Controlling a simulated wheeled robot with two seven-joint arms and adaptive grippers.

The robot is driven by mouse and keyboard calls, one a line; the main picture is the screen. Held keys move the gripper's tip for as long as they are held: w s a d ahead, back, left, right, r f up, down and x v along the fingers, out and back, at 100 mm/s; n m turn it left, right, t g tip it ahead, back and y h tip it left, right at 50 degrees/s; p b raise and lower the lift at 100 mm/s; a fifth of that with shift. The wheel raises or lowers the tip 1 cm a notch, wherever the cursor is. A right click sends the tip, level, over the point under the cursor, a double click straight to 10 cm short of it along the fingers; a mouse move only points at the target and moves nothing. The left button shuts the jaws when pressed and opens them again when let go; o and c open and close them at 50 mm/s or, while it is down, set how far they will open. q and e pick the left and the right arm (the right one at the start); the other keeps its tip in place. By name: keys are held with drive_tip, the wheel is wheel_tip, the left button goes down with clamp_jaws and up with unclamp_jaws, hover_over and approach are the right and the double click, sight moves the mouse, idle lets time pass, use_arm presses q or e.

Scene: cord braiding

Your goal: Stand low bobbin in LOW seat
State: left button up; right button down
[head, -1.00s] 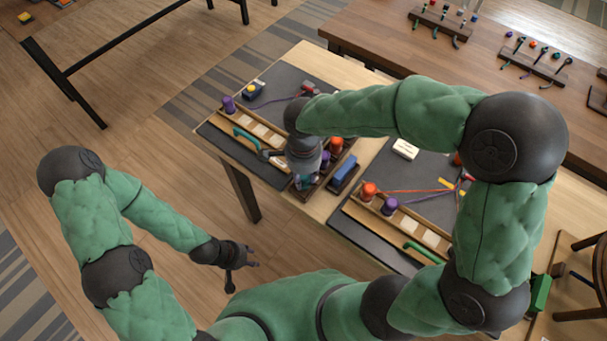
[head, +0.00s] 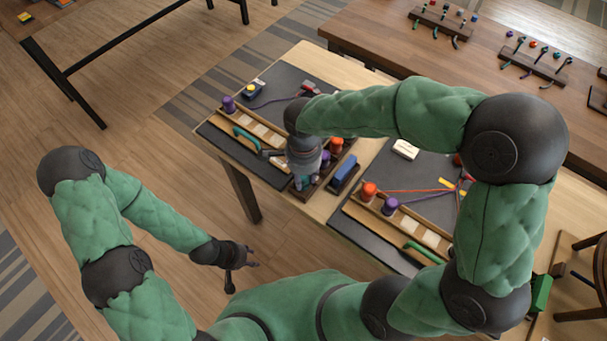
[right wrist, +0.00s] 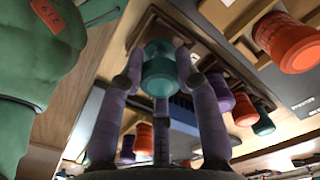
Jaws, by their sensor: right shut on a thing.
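My right gripper (right wrist: 160,85) is shut on a teal bobbin (right wrist: 158,72), with its fingers around the bobbin's sides. The bobbin's far end is at or very close to a dark wooden rack (right wrist: 135,38); I cannot tell whether it touches or is seated. No LOW label is readable. In the head view my right gripper (head: 302,178) points down at the front of the dark rack, and my wrist hides most of the bobbin. My left gripper (head: 240,256) looks open and empty, over the floor away from the table.
Beside the held bobbin are a purple bobbin (right wrist: 220,93), an orange bobbin (right wrist: 244,108) and another teal bobbin (right wrist: 263,121). A larger orange bobbin (right wrist: 288,42) is at right. A blue block (head: 345,173) lies close to the rack. A second board with cords (head: 412,191) is right.

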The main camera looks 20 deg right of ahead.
drive_tip(key=shift+f+b, duration=0.5)
drive_tip(key=shift+f, duration=0.25)
idle(0.3)
drive_tip(key=c, duration=0.8)
unclamp_jaws()
wheel_tip(320, 180, up, 12)
